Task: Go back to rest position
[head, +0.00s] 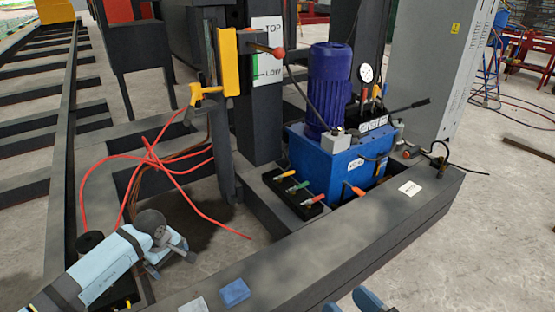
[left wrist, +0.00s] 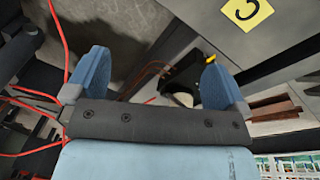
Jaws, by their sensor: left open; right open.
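My left gripper (head: 172,256) is at the lower left of the head view, at the end of my light-blue arm. It is in front of the tangled red cables and beside the dark steel frame. In the left wrist view my left gripper (left wrist: 155,75) has its two blue fingers wide apart, with nothing held between them. My right gripper (head: 348,303) shows only as blue fingertips at the bottom edge of the head view, apart and in front of the steel beam. The rest of it is out of frame.
Red cables (head: 150,160) hang loose.

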